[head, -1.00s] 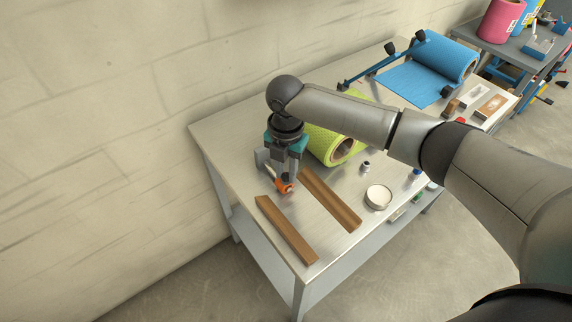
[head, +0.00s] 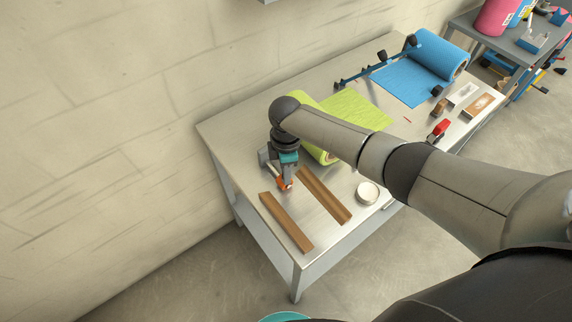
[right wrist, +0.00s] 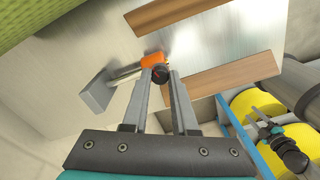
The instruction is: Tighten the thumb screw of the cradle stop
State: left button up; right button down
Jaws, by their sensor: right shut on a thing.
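The cradle stop shows best in the right wrist view as a grey block (right wrist: 97,92) on a rod with an orange clamp piece (right wrist: 153,60). The dark round thumb screw (right wrist: 160,72) sits by the orange piece. My right gripper (right wrist: 164,74) is shut on the thumb screw, its two fingers on either side of it. In the head view the right gripper (head: 286,180) points down over the table, and the orange piece (head: 283,184) shows at its tips. Two brown wooden rails (head: 286,223) (head: 325,196) lie beside it.
A yellow-green roll (head: 318,150) lies just behind the gripper, partly behind my right arm. A round pale tin (head: 367,193) stands right of the rails. A blue roll (head: 428,65) is farther back. The wall runs along the table's left side.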

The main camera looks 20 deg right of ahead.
jog(key=m+p, duration=0.2)
jog(key=m, duration=0.2)
jog(key=shift+r, duration=0.2)
jog(key=m+p, duration=0.1)
jog(key=m, duration=0.2)
jog(key=shift+p, duration=0.3)
jog(key=m+p, duration=0.1)
jog(key=m, duration=0.3)
jog(key=shift+f, duration=0.1)
jog(key=shift+m+p, duration=0.45)
jog(key=shift+m, duration=1.05)
jog(key=shift+w, duration=0.1)
jog(key=c, duration=0.7)
grip_release()
